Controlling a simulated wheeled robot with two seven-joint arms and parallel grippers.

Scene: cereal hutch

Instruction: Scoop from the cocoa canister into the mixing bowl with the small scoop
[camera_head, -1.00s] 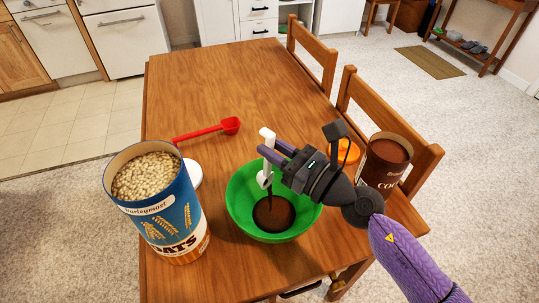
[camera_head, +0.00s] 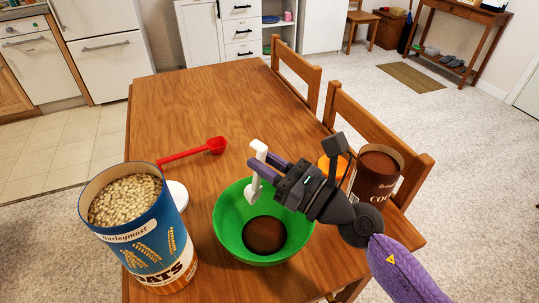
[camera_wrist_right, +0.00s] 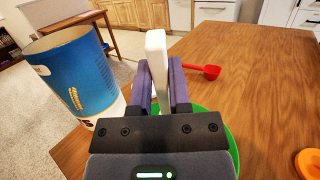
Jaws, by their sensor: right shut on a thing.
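My right gripper (camera_head: 266,168) is shut on the handle of the small white scoop (camera_head: 258,152), above the far side of the green mixing bowl (camera_head: 228,222). The scoop hangs with its handle end up; its inside is hidden. In the right wrist view the white handle (camera_wrist_right: 156,62) stands between my fingers (camera_wrist_right: 160,88). Brown cocoa (camera_head: 264,235) lies in the bottom of the bowl. The open cocoa canister (camera_head: 372,186), brown and filled near the top, stands on the right, partly behind my wrist. My left gripper is out of view.
An orange lid (camera_head: 333,166) lies near the cocoa canister. The far table (camera_head: 205,95) is clear; chairs stand along its right side.

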